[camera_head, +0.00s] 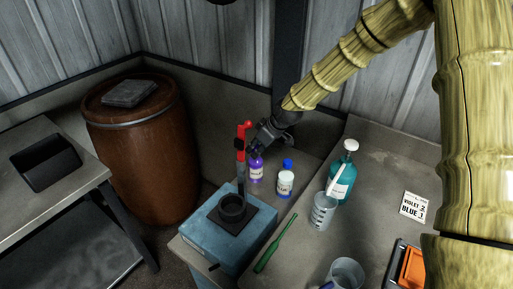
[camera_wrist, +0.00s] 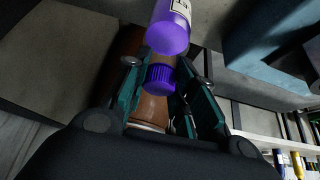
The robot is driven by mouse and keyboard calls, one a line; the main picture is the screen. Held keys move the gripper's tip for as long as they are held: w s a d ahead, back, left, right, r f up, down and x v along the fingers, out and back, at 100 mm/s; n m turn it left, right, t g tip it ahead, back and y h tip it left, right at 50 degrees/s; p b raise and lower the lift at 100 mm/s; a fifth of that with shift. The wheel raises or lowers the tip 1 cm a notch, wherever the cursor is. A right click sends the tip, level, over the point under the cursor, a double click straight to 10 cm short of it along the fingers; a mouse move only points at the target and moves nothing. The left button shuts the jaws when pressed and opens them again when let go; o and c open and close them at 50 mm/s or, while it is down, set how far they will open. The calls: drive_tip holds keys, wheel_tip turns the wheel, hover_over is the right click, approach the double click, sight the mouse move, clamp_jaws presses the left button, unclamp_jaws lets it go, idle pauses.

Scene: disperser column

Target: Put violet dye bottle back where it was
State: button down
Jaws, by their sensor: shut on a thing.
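The violet dye bottle (camera_head: 256,169) is upright beside the blue-capped white bottle (camera_head: 286,182), at the back of the bench behind the blue machine. My gripper (camera_head: 259,150) is at its top, shut on its cap. In the wrist view, the ribbed violet cap (camera_wrist: 160,79) sits between my two fingers (camera_wrist: 166,74), with the violet bottle body (camera_wrist: 168,36) beyond them. I cannot tell whether its base touches the bench or hangs just above it.
A teal pump bottle (camera_head: 343,177), clear beaker (camera_head: 323,212), green stick (camera_head: 275,244) and card (camera_head: 415,206) stand or lie to the right.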

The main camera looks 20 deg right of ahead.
drive_tip(key=shift+f, duration=0.15)
drive_tip(key=c, duration=1.2)
unclamp_jaws()
drive_tip(key=shift+o, duration=0.2)
drive_tip(key=shift+r, duration=0.2)
drive_tip(key=b+v, duration=0.2)
drive_tip(key=v, duration=1)
